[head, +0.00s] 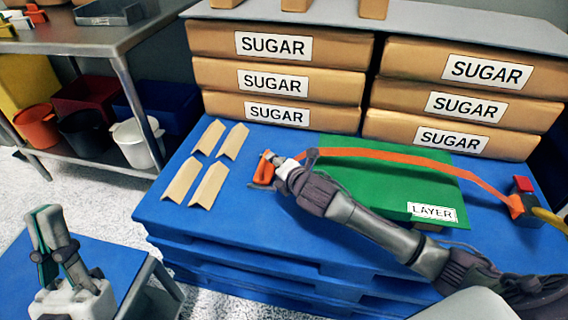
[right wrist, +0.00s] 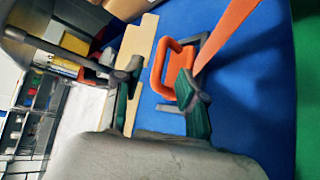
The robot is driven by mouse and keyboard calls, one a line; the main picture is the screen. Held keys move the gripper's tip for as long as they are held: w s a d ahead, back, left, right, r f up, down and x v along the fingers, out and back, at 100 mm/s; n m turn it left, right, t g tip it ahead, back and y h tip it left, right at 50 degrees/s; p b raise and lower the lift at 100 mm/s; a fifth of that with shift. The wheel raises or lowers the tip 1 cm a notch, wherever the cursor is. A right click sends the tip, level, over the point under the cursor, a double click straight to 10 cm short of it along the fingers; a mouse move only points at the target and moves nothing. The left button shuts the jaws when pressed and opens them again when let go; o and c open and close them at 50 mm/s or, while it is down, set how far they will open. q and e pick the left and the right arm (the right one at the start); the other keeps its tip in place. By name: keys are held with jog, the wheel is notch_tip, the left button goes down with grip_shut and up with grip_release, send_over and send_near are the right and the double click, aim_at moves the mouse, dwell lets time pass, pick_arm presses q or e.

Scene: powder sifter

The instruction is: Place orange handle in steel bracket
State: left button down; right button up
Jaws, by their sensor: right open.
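The orange handle (head: 264,168) is a loop at the left end of an orange strap, on the blue surface left of the green sheet. It also shows in the right wrist view (right wrist: 157,70). Grey metal, perhaps the steel bracket (right wrist: 172,108), shows beside and under it; I cannot tell whether the handle is seated in it. My right gripper (head: 284,166) is at the handle. In the right wrist view its green-padded fingers (right wrist: 158,92) are apart, with the handle near and partly between them. My left gripper (head: 50,228) points up at the far left, away from the handle; its jaw gap is unclear.
The orange strap (head: 400,157) crosses the green sheet (head: 360,180) to a red and dark block (head: 524,200). Several tan corner pieces (head: 209,185) lie left of the handle. Stacked sugar boxes (head: 275,85) stand behind. A metal table (head: 95,35) with bins is at left.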

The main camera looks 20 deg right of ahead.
jog(key=s+a+r+m+t+y+p, duration=0.1)
jog(key=s+a+r+m+t+y, duration=0.1)
jog(key=s+a+r+m+y, duration=0.6)
pick_arm(q)
jog(key=w+f+g+y, duration=0.1)
jog(key=w+f+g, duration=0.3)
jog(key=w, duration=0.1)
jog(key=shift+w+d+f+y, duration=0.2)
jog(key=shift+w+d+y, duration=0.1)
jog(key=shift+d+y, duration=0.15)
pick_arm(e)
jog(key=s+r+m+t+h, duration=0.2)
jog(key=s+r+m+t, duration=0.7)
jog(key=s+r+m, duration=0.4)
notch_tip(320, 180, up, 4)
jog(key=shift+s+d+r+h, duration=0.15)
jog(key=shift+s+d+h, duration=0.3)
jog(key=shift+s, duration=0.55)
